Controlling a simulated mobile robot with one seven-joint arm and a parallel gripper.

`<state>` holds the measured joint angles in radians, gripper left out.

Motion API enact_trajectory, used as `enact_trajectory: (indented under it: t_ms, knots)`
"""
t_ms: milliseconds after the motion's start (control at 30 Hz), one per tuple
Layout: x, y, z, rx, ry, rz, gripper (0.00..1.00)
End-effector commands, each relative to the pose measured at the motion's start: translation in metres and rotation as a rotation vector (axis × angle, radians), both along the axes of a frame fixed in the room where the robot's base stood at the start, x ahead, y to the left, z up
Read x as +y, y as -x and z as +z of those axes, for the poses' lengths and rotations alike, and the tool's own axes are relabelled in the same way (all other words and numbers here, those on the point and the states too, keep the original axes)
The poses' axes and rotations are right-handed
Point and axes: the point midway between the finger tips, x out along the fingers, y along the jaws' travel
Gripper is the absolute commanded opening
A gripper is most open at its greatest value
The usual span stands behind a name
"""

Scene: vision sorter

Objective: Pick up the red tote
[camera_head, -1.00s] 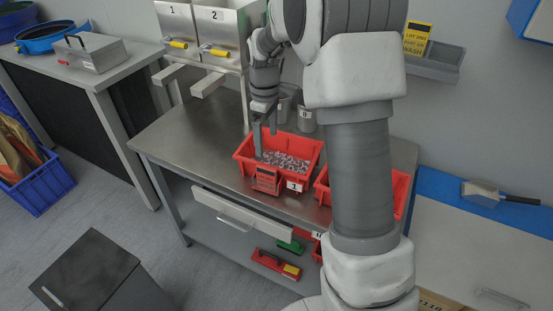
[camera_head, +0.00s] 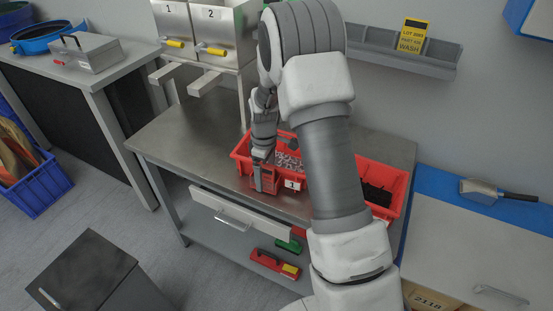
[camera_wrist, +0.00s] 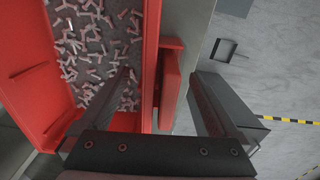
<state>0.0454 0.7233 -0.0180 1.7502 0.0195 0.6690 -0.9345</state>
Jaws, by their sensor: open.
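The red tote (camera_head: 241,157) with a white "1" label stands on the steel table and holds many small pale metal parts. In the wrist view the tote (camera_wrist: 38,100) fills the left side, and a raised red handle piece (camera_wrist: 171,85) stands out from its near wall. My gripper (camera_head: 265,174) is open at the tote's front side. In the wrist view the open gripper (camera_wrist: 158,78) has one finger over the inside of the tote and the other outside it, with the wall and handle piece between. Contact cannot be told. My arm hides the tote's right part.
A second red tote (camera_head: 402,178) with dark contents stands to the right, partly behind my arm. Steel dispensers (camera_head: 222,30) numbered 1 and 2 stand at the back left. A drawer (camera_head: 240,213) sits under the tabletop. The table's left part is clear.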

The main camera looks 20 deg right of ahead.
Motion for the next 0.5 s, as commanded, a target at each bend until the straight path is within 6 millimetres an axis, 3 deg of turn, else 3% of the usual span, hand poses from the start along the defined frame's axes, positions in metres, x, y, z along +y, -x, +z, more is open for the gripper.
enact_trajectory:
  t_ms: [200, 433, 500]
  knots:
    - [0.0, 0.0, -0.026, 0.0, 0.0, 0.001, 0.97]
    - [0.0, 0.0, -0.028, -0.001, 0.001, 0.001, 0.97]
    - [0.0, -0.001, -0.028, -0.001, 0.001, 0.001, 0.88]
